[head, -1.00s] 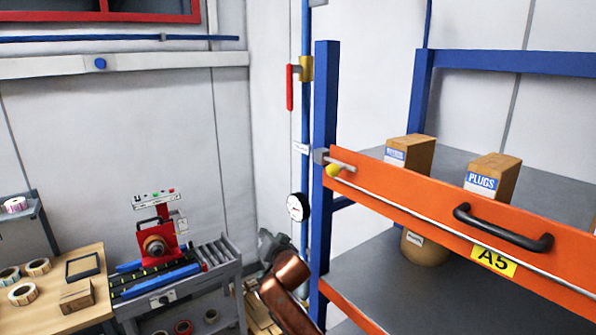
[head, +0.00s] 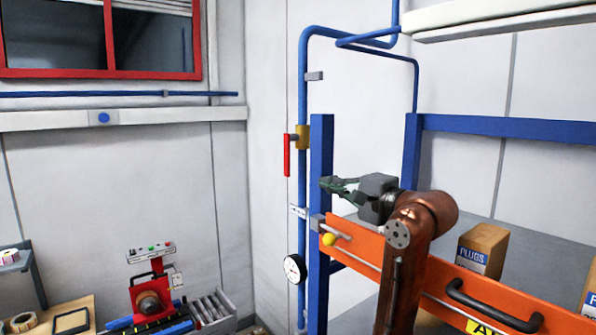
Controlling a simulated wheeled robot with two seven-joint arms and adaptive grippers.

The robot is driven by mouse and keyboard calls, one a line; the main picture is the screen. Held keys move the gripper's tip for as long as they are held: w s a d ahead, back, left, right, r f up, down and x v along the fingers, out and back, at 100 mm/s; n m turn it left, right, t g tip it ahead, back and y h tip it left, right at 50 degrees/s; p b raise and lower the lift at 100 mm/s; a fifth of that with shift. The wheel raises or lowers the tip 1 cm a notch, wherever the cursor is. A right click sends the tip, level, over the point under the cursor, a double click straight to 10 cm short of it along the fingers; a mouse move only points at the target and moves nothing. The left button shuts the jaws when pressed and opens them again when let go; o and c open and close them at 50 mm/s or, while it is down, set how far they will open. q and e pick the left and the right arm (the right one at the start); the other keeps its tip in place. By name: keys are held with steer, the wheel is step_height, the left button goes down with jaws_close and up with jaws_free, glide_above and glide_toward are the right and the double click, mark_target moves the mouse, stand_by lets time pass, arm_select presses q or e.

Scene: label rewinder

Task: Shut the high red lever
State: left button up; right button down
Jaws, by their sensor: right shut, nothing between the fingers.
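The red lever (head: 287,155) hangs straight down beside the blue vertical pipe (head: 303,225), in line with it. It is joined to a brass valve body (head: 303,137) high on the pipe, at the left of the blue rack post. My right gripper (head: 326,186) is shut and empty. In the picture its fingers point left, in front of the blue post, lower than the lever and to its right, clearly apart from it. My left gripper is not in view.
An orange shelf beam (head: 365,240) with a yellow knob (head: 328,239) and a black handle (head: 493,307) lies below my right gripper. A round gauge (head: 294,268) sits lower on the pipe. A red labelling machine (head: 150,290) stands lower left.

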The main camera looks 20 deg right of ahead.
steer(key=p, duration=0.7)
glide_toward(289, 171)
steer(key=x, duration=0.6)
steer(key=shift+r, duration=0.1)
steer(key=shift+w+a+p, duration=0.2)
steer(key=shift+w+p, duration=0.1)
steer(key=shift+w, duration=0.2)
steer(key=shift+s, duration=0.1)
